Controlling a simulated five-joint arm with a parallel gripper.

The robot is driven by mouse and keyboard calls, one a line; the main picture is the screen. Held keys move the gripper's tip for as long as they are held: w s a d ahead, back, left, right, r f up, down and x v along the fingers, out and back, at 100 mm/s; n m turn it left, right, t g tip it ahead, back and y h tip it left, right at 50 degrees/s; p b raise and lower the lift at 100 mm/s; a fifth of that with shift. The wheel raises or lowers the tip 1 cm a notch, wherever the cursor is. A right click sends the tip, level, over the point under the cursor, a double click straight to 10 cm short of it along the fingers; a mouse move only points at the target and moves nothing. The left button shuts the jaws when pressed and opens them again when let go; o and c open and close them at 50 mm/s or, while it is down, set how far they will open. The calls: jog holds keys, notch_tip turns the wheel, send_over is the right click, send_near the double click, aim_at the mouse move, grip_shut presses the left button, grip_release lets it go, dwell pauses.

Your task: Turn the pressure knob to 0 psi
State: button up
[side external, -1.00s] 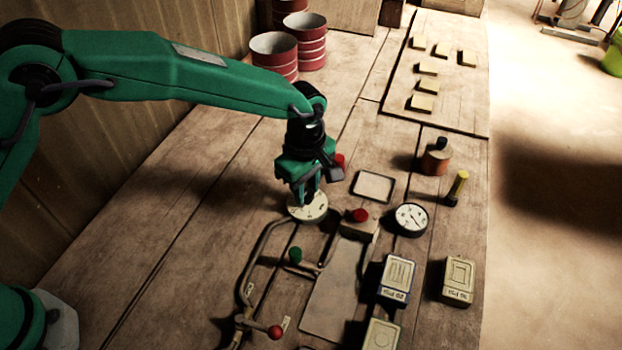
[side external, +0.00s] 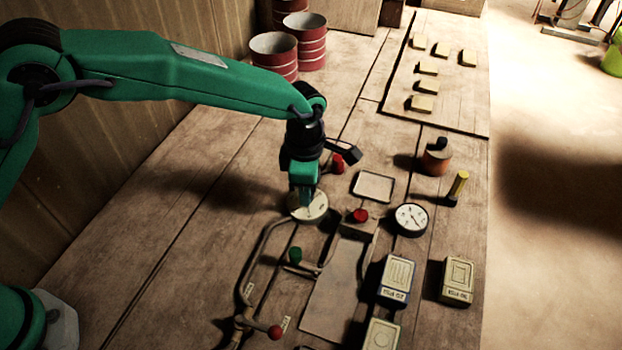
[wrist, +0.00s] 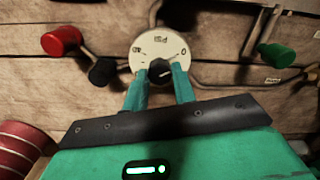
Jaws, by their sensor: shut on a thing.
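The pressure knob (wrist: 160,70) is small and black, with a pale mark on it. It stands on a round white dial plate (wrist: 157,42) marked PSI, with a 0 at the right side and another number at the left. In the wrist view the mark seems to point to the right; its exact reading is unclear. My gripper (wrist: 161,76) has its two teal fingers on either side of the knob, shut on it. In the side view my gripper (side external: 306,203) points down at the dial plate (side external: 320,211) and hides the knob.
A red knob (wrist: 61,41) and a green knob (wrist: 277,54) flank the dial. In the side view a round gauge (side external: 411,219), a red button (side external: 360,215), an empty square tray (side external: 373,186) and labelled blocks (side external: 396,279) lie to the right. Red drums (side external: 273,57) stand behind.

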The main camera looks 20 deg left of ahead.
jog(key=shift+a+r, duration=0.1)
jog(key=shift+r, duration=0.05)
jog(key=o, duration=1)
jog(key=shift+r, duration=3.85)
